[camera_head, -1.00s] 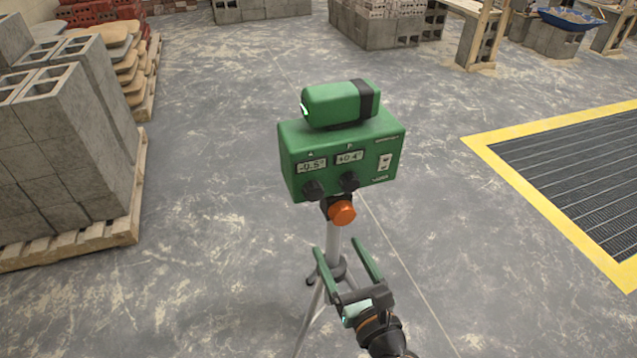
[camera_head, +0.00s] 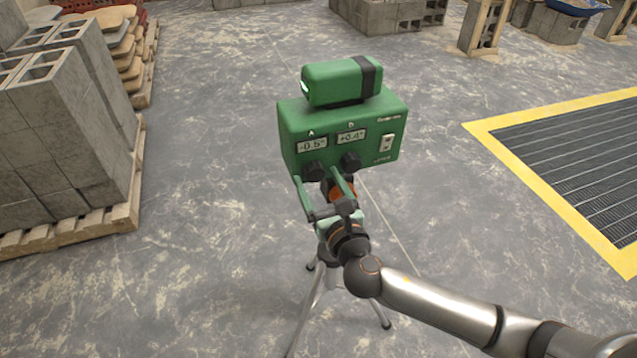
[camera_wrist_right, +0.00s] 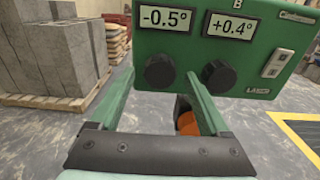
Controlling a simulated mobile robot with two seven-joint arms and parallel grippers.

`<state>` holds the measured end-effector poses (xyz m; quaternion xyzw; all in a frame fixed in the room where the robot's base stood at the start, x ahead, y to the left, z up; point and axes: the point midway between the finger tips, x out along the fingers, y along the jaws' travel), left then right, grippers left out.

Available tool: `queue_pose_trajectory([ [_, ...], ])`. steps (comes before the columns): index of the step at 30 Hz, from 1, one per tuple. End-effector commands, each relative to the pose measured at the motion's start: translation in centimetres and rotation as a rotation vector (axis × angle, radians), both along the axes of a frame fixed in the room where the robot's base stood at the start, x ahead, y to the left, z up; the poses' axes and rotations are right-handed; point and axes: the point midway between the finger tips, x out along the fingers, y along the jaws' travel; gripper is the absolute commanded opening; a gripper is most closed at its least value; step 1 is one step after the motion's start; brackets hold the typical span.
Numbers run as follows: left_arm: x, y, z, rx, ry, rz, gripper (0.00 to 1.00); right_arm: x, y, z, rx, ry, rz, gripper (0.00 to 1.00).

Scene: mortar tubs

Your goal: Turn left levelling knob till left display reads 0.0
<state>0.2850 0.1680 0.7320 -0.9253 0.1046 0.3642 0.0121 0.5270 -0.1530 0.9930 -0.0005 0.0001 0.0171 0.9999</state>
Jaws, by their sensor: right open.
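The green laser level (camera_head: 340,125) stands on a tripod (camera_head: 311,305). Its left display (camera_head: 312,144) reads -0.5° and its right display (camera_head: 351,137) reads +0.4°; the right wrist view shows the left display (camera_wrist_right: 166,18) clearly. The black left knob (camera_head: 315,171) is below the left display; it also shows in the right wrist view (camera_wrist_right: 159,72). The right knob (camera_head: 351,162) sits beside it. My right gripper (camera_head: 322,178) is open just below and in front of the left knob, which appears between its green fingers (camera_wrist_right: 155,82) in the wrist view. It holds nothing. My left gripper is out of view.
An orange knob (camera_head: 345,197) under the housing is partly hidden by my right gripper. A pallet of grey blocks (camera_head: 70,150) stands at left, and a yellow-edged floor grate (camera_head: 575,160) lies at right. The floor around the tripod is clear.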

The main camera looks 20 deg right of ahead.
Motion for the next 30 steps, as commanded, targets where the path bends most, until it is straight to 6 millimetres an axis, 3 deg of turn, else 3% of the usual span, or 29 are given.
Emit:
queue_pose_trajectory([
  [10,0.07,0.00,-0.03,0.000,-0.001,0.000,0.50,0.31,0.03,0.01,0.001,0.001,0.000,0.79],
  [30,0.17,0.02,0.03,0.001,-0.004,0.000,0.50,0.28,0.04,-0.01,0.001,0.001,0.001,0.03],
])
